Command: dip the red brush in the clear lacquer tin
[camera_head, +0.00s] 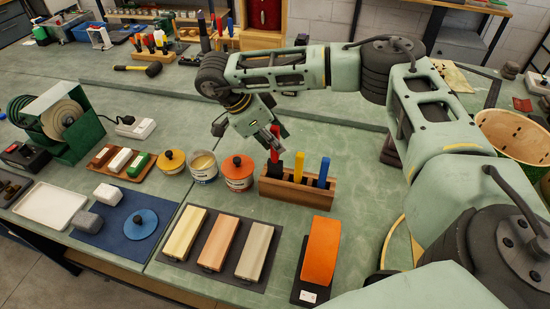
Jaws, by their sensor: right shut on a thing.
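The red brush (273,167) stands upright in the wooden rack (298,191), in its left slot, with its lower end hidden. My right gripper (276,137) comes down from above and is shut on the top of the red handle. An open tin with pale contents (204,166), apparently the clear lacquer tin, stands on the bench left of the rack. A tin with an orange lid (238,172) stands between that tin and the rack. My left gripper is not in view.
Three long blocks (219,244) and an orange block (321,252) lie in front. The bench behind the tins is clear.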

